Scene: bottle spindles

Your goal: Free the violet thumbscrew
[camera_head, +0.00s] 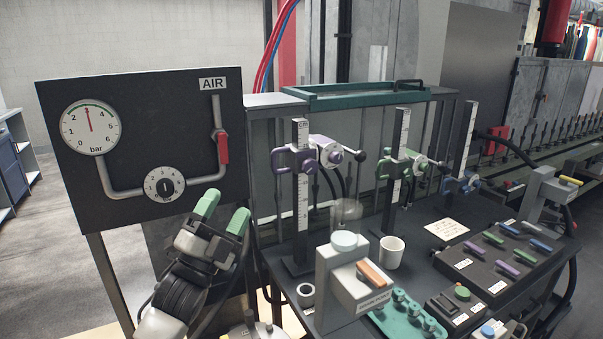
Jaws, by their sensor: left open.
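The violet clamp (287,161) sits on the leftmost upright post (300,215), which carries a printed scale. A round violet screw head (336,157) faces me at the clamp's right side, and I take it to be the violet thumbscrew. A black ball-ended lever (359,155) sticks out to its right. My left gripper (222,211) is open, with green fingertips, in front of the dark air panel's lower right corner. It appears empty, left of and below the violet clamp and apart from it. My right gripper is not in view.
The dark air panel (110,140) has a gauge, a dial and a red valve handle (222,147). Green (400,165) and blue (461,184) clamps stand right. A grey box (340,275), white cup (391,252), green tray (408,319) and switch panel (500,258) crowd the bench.

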